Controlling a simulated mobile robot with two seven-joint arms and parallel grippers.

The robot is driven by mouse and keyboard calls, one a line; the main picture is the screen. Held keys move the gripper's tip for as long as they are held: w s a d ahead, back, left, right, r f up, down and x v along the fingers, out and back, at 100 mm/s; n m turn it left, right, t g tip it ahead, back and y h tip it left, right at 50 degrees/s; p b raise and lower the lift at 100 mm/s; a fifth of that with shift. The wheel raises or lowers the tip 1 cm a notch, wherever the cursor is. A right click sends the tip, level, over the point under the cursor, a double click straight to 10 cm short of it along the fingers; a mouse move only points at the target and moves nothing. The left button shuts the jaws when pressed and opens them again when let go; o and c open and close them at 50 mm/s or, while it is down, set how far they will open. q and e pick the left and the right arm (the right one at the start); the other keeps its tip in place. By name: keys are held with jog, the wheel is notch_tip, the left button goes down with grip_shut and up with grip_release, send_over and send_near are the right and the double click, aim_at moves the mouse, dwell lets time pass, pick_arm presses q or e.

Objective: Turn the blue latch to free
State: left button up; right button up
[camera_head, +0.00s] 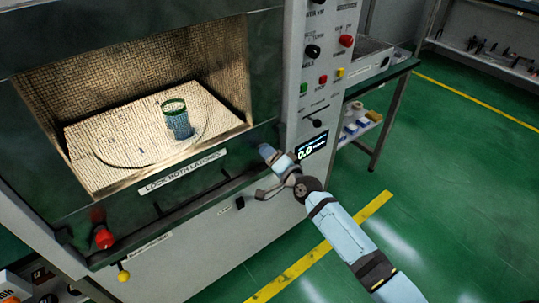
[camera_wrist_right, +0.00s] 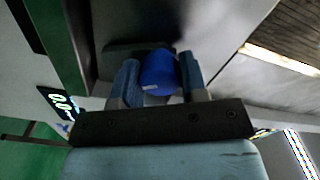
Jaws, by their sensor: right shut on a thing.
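The blue latch knob (camera_wrist_right: 158,70) sits between the two fingers of my right gripper (camera_wrist_right: 160,82) in the right wrist view, and the fingers close on it from both sides. In the head view my right gripper (camera_head: 272,157) is at the lower right corner of the microwave door (camera_head: 210,190), beside the control panel. The blue knob is hidden there, or too small to tell from the gripper. My left gripper is not in view.
A red latch knob (camera_head: 104,238) stands at the door's lower left, with a yellow knob (camera_head: 123,275) below it. Behind the door mesh is a blue-green cylinder (camera_head: 178,120). The control panel (camera_head: 320,70) carries knobs and buttons. Green floor at right is free.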

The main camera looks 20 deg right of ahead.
dwell(0.3)
jog(key=o, duration=0.9)
jog(key=shift+o, duration=0.2)
jog(key=v, duration=1.3)
jog(key=shift+s, duration=0.4)
jog(key=shift+d, duration=0.1)
